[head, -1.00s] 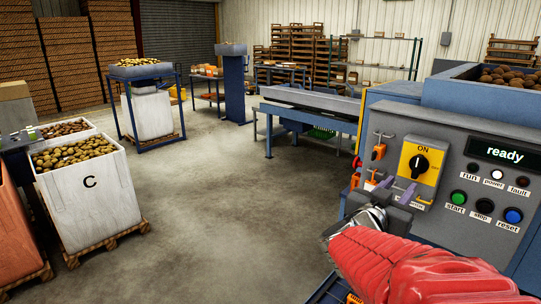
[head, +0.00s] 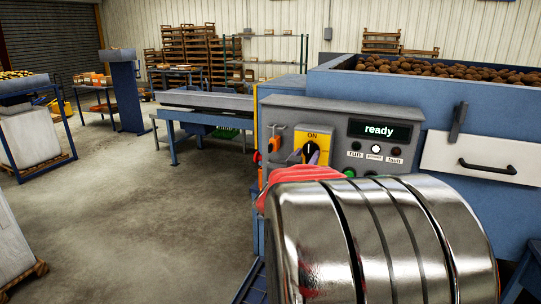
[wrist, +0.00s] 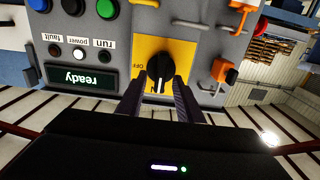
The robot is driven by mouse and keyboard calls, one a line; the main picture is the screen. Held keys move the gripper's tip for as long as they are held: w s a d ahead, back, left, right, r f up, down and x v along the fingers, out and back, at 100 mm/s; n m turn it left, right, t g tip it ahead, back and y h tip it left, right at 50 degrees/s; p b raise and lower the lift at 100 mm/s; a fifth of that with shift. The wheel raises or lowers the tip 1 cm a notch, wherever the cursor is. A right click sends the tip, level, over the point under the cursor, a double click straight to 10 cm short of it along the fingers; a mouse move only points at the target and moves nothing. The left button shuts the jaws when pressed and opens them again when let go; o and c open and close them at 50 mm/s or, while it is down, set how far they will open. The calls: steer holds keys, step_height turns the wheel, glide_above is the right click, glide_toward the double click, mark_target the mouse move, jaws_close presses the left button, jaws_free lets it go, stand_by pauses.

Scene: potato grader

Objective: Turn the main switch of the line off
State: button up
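The main switch is a black rotary knob (head: 309,148) on a yellow plate (head: 325,139) marked ON at the top. Its pale mark points up towards ON. In the wrist view, which is upside down, the knob (wrist: 160,66) faces me and OFF is printed at its side. My gripper (wrist: 158,88) is open, with its two fingers apart on either side of the knob's near end. I cannot tell whether they touch it. In the head view my arm hides most of my gripper; only a fingertip shows by the plate.
The grey control panel (head: 345,125) has a display (head: 379,131) reading "ready" and a lit white power lamp (head: 376,149). Orange padlocks (wrist: 222,70) hang beside the switch. Buttons (wrist: 106,8) sit on the panel's other side. Open floor (head: 130,220) lies to the left.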

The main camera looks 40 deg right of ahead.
steer(key=shift+w+d, duration=0.25)
steer(key=shift+d, duration=0.3)
steer(key=shift+c, duration=0.4)
jaws_close()
steer(key=shift+w+a, duration=0.1)
steer(key=shift+a, duration=0.15)
steer(key=shift+d, duration=0.2)
